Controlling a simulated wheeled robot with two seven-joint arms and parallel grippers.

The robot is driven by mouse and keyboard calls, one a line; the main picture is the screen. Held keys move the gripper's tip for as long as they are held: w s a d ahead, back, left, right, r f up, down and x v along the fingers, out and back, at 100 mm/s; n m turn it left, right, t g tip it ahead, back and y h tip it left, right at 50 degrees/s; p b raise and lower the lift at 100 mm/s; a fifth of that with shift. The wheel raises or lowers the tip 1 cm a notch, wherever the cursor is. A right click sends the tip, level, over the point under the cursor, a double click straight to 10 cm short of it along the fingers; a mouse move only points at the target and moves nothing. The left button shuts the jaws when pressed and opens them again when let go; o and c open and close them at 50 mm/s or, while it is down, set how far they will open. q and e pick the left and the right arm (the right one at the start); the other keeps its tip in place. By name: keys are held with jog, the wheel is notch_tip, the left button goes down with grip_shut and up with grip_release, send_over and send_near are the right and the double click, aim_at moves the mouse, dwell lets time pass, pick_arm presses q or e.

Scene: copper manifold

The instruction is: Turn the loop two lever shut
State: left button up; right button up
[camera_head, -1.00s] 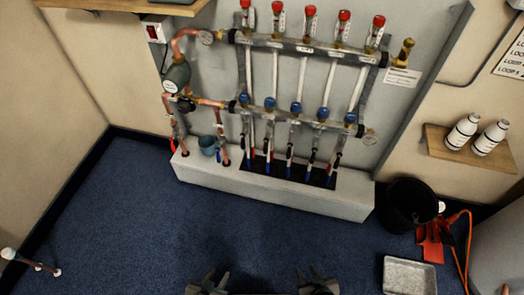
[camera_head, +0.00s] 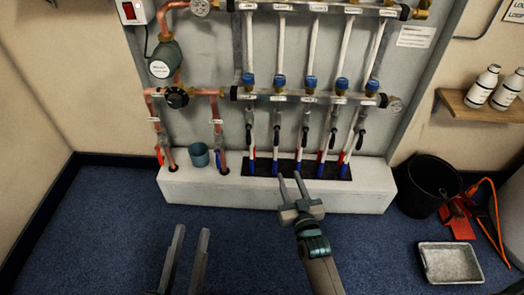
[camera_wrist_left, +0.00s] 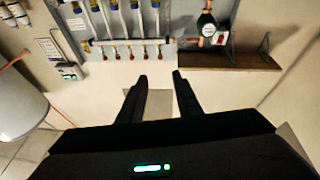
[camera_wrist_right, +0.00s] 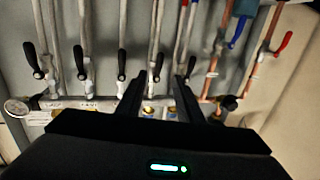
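The manifold's lower bar (camera_head: 310,97) carries a row of loop pipes, each with a black lever below a blue cap. Counting from the left in the head view, the second lever (camera_head: 277,136) hangs roughly along its pipe; the loop labels are too small to read. My right gripper (camera_head: 291,176) is open and empty, below and in front of this lever. In the right wrist view, which is upside down, that lever (camera_wrist_right: 158,66) appears between and beyond the open fingers, apart from them. My left gripper (camera_head: 191,232) is open and empty, low over the floor.
Neighbouring levers (camera_head: 249,133) (camera_head: 304,138) stand close on both sides. A black bucket (camera_head: 428,187) and a grey tray (camera_head: 450,262) stand right. The blue floor in front is clear.

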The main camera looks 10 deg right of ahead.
pick_arm(q)
jog(key=shift+s+a+r+t, duration=0.15)
jog(key=shift+s+a+r, duration=0.15)
jog(key=shift+r, duration=0.3)
jog(key=shift+s+a+r+t, duration=0.2)
jog(key=shift+a+r, duration=0.15)
jog(key=shift+r, duration=0.25)
pick_arm(e)
jog(key=shift+w+a+r+t, duration=0.15)
jog(key=shift+w+r+t, duration=0.2)
jog(key=shift+r, duration=0.25)
